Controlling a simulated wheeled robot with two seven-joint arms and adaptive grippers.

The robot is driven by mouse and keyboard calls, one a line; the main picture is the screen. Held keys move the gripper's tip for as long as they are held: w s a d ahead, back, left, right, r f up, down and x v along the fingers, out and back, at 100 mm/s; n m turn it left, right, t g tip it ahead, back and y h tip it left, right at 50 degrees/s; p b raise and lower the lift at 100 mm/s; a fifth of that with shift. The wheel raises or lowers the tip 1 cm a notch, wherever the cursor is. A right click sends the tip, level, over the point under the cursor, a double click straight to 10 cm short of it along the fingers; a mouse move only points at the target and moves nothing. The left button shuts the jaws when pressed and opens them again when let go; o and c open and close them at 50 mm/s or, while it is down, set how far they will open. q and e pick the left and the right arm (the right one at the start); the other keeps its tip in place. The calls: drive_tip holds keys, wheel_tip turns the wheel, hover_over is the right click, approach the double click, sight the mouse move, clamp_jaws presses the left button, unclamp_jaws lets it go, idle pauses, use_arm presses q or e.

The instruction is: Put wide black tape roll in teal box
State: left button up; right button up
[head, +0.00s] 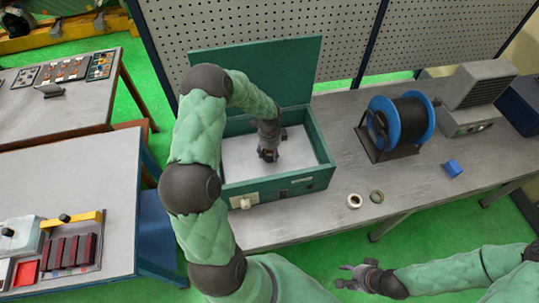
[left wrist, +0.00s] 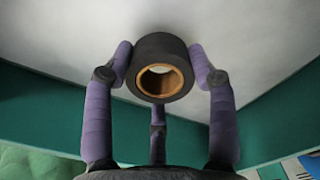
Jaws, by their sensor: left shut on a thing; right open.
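The wide black tape roll (left wrist: 160,50) with a tan core shows in the left wrist view, between the purple fingers of my left gripper (left wrist: 160,72). My left gripper is shut on it. In the head view my left gripper (head: 268,152) is inside the open teal box (head: 310,184), over its pale floor; the roll is mostly hidden there. I cannot tell whether the roll touches the box floor. The box lid (head: 262,72) stands open at the back. My right gripper (head: 358,276) is open and empty, in front of the bench's front edge.
A blue spool (head: 400,122), a small blue block (head: 453,168) and a grey machine (head: 474,95) are farther right. A pegboard (head: 350,40) stands behind.

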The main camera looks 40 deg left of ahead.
use_arm(q)
wheel_tip(320, 180, down, 2)
drive_tip(key=shift+f, duration=0.1)
drive_tip(key=shift+f, duration=0.1)
drive_tip(key=o, duration=1.2)
wheel_tip(320, 180, up, 12)
drive_tip(key=shift+r, duration=0.2)
